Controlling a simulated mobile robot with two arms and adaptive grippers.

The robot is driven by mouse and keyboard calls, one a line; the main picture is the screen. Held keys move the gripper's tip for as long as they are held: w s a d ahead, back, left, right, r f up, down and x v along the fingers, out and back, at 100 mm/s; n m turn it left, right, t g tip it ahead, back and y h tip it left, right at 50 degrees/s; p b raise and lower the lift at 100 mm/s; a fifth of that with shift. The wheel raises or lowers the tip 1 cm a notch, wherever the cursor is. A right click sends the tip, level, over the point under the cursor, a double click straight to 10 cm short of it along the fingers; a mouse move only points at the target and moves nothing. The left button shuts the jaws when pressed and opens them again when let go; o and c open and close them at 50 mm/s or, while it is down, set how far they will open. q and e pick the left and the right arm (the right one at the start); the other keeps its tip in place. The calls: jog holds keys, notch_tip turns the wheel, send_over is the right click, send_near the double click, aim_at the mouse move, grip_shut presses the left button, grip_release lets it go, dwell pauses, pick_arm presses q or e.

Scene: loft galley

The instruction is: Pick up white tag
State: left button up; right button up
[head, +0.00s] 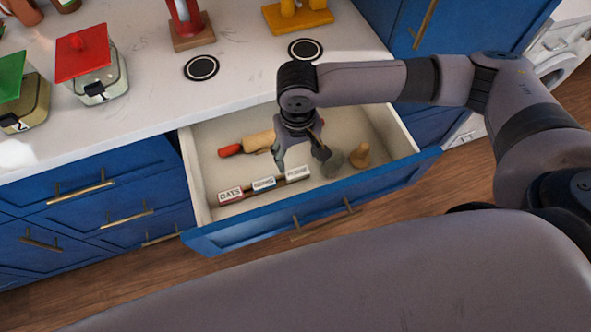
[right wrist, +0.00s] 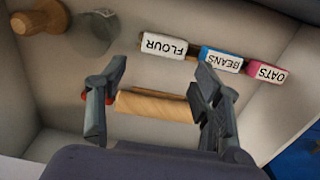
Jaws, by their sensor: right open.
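The white tag, lettered FLOUR (right wrist: 164,45), lies in the open drawer, upside down in the right wrist view. In the head view it is the right end of the tag row (head: 298,173). Beside it are the blue-edged BEANS tag (right wrist: 221,60) and the pink-edged OATS tag (right wrist: 266,72). My right gripper (head: 302,156) is open and reaches down into the drawer, apart from the tags. In the right wrist view its fingers (right wrist: 158,108) frame the rolling pin (right wrist: 150,106) beyond them. My left gripper is not in view.
The drawer (head: 205,180) has walls around the tags. It also holds a wooden knob-like piece (head: 360,155) and a grey piece (head: 332,163). The white counter (head: 150,90) above carries a red-lidded jar (head: 100,88) and a green-lidded jar (head: 25,105).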

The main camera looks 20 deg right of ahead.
aim_at(296, 169)
notch_tip(296, 169, down, 3)
jog(key=shift+r, duration=0.1)
jog(key=shift+s+f, duration=0.1)
jog(key=shift+f, duration=0.15)
jog(key=f, duration=0.3)
jog(key=shift+a+f+p, duration=0.2)
jog(key=shift+f+p, duration=0.1)
jog(key=shift+p, duration=0.05)
jog(key=shift+f, duration=0.55)
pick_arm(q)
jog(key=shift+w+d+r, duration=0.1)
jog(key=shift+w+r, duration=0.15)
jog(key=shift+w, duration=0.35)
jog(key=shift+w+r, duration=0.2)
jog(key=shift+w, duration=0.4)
pick_arm(e)
jog(key=shift+c, duration=0.5)
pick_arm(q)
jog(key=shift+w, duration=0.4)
pick_arm(e)
jog(key=c, duration=0.6)
